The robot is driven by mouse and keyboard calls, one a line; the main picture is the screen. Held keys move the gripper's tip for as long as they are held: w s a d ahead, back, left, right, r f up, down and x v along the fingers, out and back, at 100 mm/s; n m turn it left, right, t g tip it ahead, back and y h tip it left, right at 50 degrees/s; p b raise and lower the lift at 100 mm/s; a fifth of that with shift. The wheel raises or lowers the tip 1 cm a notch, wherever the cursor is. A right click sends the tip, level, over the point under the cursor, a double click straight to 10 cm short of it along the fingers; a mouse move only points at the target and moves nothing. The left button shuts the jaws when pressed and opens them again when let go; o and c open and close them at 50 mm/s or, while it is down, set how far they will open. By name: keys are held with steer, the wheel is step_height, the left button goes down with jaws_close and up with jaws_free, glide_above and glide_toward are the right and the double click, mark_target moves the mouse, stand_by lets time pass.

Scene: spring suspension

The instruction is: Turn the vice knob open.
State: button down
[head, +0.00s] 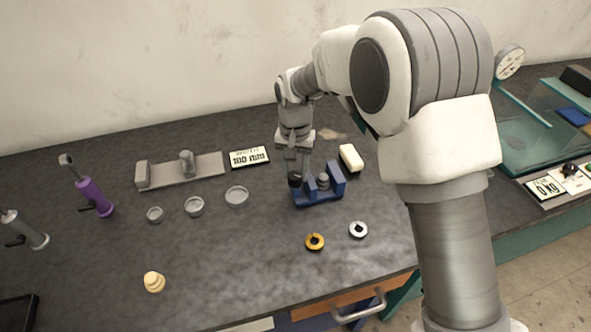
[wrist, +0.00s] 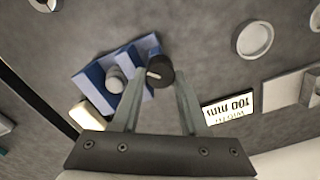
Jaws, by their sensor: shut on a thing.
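The blue vice (head: 319,195) stands on the dark workbench near the middle in the head view. In the wrist view the vice (wrist: 88,84) lies left of centre, with a grey cylindrical part (wrist: 115,79) between its blue jaws. The dark round vice knob (wrist: 160,70) sits at the vice's side, between my fingertips. My gripper (wrist: 157,82) is shut on the knob, with one finger on either side of it. In the head view my gripper (head: 296,170) reaches down to the vice's left end, where the knob (head: 295,180) shows as a dark spot.
Small round dishes (head: 236,196) are to the left. A gold ring (head: 315,242) and a silver ring (head: 358,230) lie in front.

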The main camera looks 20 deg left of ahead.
steer(key=n, duration=0.4)
steer(key=shift+a+n, duration=0.1)
steer(key=shift+n, duration=2.2)
steer(key=shift+c, duration=2.2)
jaws_free()
steer(key=shift+r, duration=0.1)
